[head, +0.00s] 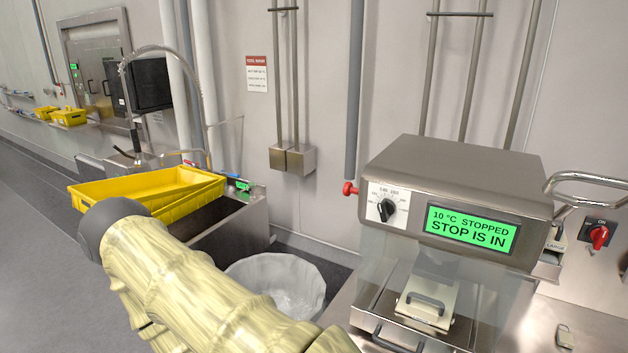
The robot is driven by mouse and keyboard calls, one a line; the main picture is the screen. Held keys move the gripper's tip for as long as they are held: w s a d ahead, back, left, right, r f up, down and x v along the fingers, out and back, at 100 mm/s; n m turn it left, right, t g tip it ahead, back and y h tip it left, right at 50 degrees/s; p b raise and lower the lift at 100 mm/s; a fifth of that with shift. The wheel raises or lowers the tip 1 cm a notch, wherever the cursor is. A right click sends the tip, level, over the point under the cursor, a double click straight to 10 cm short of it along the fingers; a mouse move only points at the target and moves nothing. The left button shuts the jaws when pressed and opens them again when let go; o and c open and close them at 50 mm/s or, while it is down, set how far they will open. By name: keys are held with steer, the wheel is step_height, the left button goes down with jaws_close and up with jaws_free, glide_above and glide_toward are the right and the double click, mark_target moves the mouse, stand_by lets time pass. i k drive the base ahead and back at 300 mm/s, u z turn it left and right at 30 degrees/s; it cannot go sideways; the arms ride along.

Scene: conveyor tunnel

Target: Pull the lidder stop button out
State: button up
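The lidder (455,165) is a steel machine at the right, with a dial (387,209) on its front. Its lit green display (468,233) reads "10 °C STOPPED" and "STOP IS IN". A red stop button (349,188) sticks out from the lidder's upper left side, beside the dial. How far it is pressed in cannot be judged from here. My sleeved arm crosses the lower left, apart from the button in the picture. My gripper is out of view.
A bin with a clear liner (275,285) stands between sink and lidder. A red rotary switch (599,237) is on the right wall. A curved handle (585,180) juts beside the lidder.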

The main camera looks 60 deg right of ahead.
mark_target(348, 190)
steer(key=i, duration=2.1)
steer(key=z, duration=3.45)
